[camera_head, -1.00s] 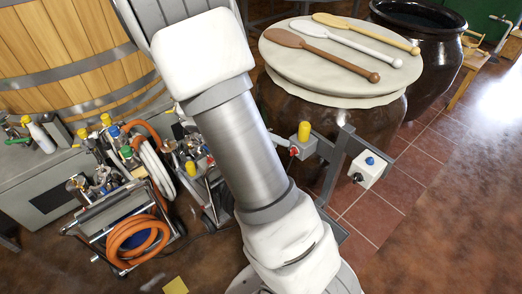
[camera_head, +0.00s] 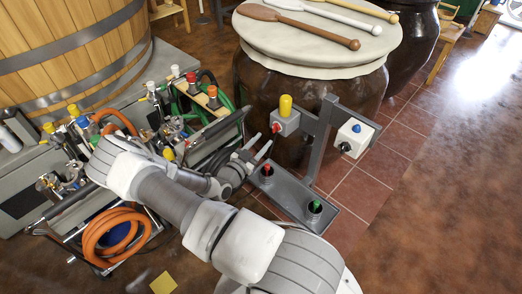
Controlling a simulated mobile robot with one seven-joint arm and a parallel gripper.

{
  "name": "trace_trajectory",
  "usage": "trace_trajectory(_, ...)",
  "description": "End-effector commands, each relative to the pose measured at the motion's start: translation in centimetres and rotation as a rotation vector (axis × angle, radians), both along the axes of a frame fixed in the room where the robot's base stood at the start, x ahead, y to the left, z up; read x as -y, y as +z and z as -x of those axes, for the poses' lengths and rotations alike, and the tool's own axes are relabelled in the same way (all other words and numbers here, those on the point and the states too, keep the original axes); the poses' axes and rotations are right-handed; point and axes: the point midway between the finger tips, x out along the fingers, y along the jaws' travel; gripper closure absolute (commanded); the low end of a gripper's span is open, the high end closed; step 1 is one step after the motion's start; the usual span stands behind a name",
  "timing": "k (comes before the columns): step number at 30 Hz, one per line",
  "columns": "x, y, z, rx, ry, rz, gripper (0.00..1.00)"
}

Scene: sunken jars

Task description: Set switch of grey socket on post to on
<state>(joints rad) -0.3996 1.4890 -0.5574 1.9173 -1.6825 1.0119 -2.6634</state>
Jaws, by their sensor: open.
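The grey post (camera_head: 322,135) stands in front of the large brown jar. On its left arm is a grey socket box (camera_head: 287,124) with a yellow cap on top and a small red part on its left side, probably the switch. I cannot tell the switch's position. On the right is a white box (camera_head: 354,138) with a blue top and a black knob. My gripper (camera_head: 262,149) is open and empty, a little below and left of the grey socket, its fingers pointing up and right. It appears apart from the socket.
Carts with hoses and bottles (camera_head: 115,235) crowd the left. The lidded jar (camera_head: 300,90) is close behind the post. The floor at right is clear.

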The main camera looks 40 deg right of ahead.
Motion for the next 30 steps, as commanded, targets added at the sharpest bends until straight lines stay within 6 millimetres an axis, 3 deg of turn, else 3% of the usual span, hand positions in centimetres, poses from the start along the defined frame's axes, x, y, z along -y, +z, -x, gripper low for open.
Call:
trace_trajectory(1,0.1,-1.2,-0.1,-0.066,0.029,0.029,0.56)
trace_trajectory(6,0.3,-2.6,-0.4,-0.180,0.078,0.080,0.56)
trace_trajectory(13,1.8,-2.7,-1.0,-0.193,0.081,0.084,0.56)
trace_trajectory(23,6.7,-2.8,-2.9,-0.189,0.078,0.082,0.56)
trace_trajectory(30,6.9,-2.6,-3.1,-0.191,0.081,0.082,0.56)
